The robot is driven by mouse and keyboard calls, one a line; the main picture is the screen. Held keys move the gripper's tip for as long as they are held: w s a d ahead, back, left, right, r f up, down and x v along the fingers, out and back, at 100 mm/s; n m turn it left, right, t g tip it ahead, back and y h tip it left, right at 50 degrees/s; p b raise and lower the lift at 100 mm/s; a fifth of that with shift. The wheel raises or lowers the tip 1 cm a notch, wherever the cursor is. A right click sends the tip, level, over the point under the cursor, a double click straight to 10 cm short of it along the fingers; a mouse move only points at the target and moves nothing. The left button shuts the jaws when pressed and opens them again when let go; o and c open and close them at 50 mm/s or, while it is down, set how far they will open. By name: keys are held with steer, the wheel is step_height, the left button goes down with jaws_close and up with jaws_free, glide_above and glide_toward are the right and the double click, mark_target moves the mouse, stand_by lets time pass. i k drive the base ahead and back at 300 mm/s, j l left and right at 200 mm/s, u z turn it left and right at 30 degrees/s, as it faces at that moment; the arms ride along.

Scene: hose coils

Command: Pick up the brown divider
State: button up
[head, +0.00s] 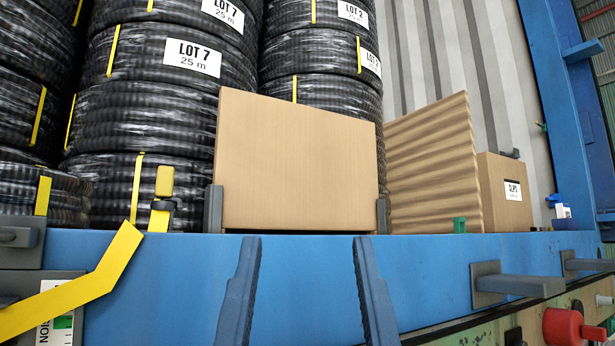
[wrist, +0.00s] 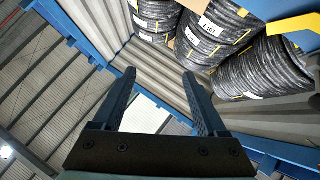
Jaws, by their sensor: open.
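A flat brown board (head: 298,165), which fits the brown divider, stands upright between two short grey posts behind the blue beam (head: 180,290). A ridged brown sheet (head: 435,165) stands tilted to its right, so two brown panels are in view. My gripper (head: 306,242) shows at the bottom of the head view, its fingers apart and in front of the beam, below the flat board. In the wrist view my gripper (wrist: 158,73) is open, with nothing between its fingers. I cannot make out the flat board clearly in the wrist view.
Stacked black hose coils (head: 150,110) with yellow straps and lot labels stand behind and left of the board. A small brown box (head: 505,190) stands at the right. A yellow bar (head: 75,295) crosses the beam at left. Grey brackets (head: 515,285) stick out at right.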

mark_target(279, 164)
steer(key=u, duration=3.1)
steer(key=k+l+z, duration=0.25)
steer(key=k+l, duration=0.6)
